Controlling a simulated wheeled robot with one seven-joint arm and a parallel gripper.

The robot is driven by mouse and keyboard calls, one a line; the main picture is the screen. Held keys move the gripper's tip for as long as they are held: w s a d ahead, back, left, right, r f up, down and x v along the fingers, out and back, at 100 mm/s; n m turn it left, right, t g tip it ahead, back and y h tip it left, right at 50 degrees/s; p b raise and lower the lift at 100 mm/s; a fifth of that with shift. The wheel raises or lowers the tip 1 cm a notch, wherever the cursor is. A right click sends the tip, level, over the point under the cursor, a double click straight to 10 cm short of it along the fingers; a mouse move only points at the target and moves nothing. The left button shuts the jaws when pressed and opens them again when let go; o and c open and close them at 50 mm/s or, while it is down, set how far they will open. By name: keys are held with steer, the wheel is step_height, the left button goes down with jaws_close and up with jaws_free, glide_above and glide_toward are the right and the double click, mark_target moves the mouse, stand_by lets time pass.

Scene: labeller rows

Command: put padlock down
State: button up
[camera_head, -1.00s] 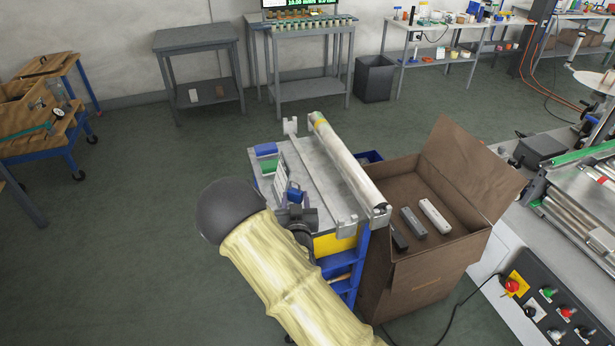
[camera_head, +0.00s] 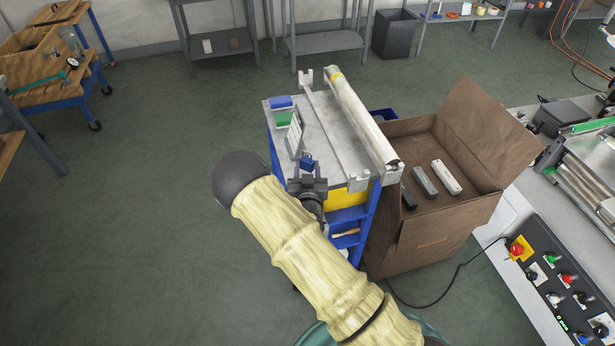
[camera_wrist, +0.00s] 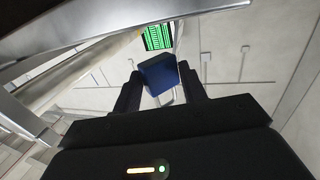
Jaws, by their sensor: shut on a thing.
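The padlock (camera_wrist: 158,75) has a blue body and a pale metal shackle. It sits between the two dark fingers of my gripper (camera_wrist: 162,92) in the wrist view. In the head view the padlock (camera_head: 307,163) shows as a small blue block at the tip of my gripper (camera_head: 307,178). My gripper is shut on it at the near edge of a grey cart top (camera_head: 335,150). I cannot tell whether the padlock touches the top.
A long roller (camera_head: 362,118) lies along the cart's right side. A blue block (camera_head: 281,102), a green block (camera_head: 284,119) and a white rack-like piece (camera_head: 296,134) are at its left. A cardboard box (camera_head: 425,232) with several bars stands right.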

steer(key=shift+f, duration=1.85)
steer(key=shift+f, duration=0.15)
steer(key=o, duration=1.2)
steer(key=shift+s, duration=0.15)
steer(key=s+b, duration=0.1)
steer(key=s, duration=0.7)
steer(key=s+b, duration=0.1)
steer(key=s, duration=0.2)
steer(key=shift+s+d+r+b, duration=0.1)
steer(key=shift+s+r+b, duration=0.2)
steer(key=shift+s, duration=0.1)
steer(key=shift+w+d, duration=0.1)
